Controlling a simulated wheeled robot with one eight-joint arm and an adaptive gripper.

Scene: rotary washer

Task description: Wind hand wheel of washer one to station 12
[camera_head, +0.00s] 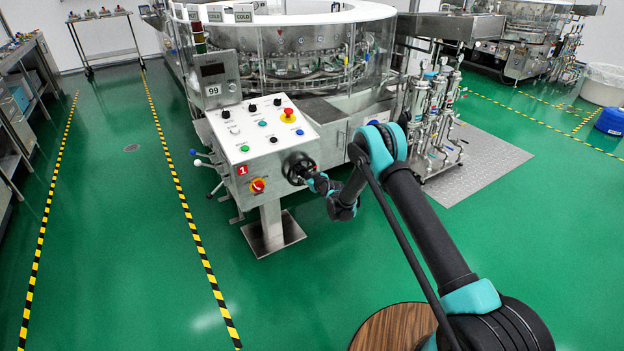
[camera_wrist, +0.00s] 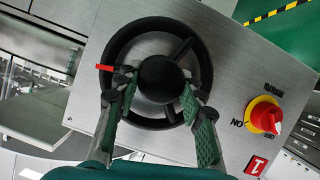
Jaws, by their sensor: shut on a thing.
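The washer (camera_head: 290,60) carries a control box with a red label "1" (camera_head: 242,170). A black hand wheel (camera_head: 299,168) is on the box's front panel, and it fills much of the wrist view (camera_wrist: 200,47). It has spokes, a round black hub (camera_wrist: 162,79) and a red pointer (camera_wrist: 118,68) at the left of the hub. My gripper (camera_head: 316,180) is at the wheel. In the wrist view its two fingers (camera_wrist: 160,105) lie either side of the hub and are shut on it.
A red and yellow rotary switch (camera_wrist: 265,117) sits beside the wheel. Knobs, buttons and a red emergency stop (camera_head: 289,115) are on the box top. Levers (camera_head: 205,165) stick out at its left. A filter stand (camera_head: 433,120) stands to the right. Green floor in front is clear.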

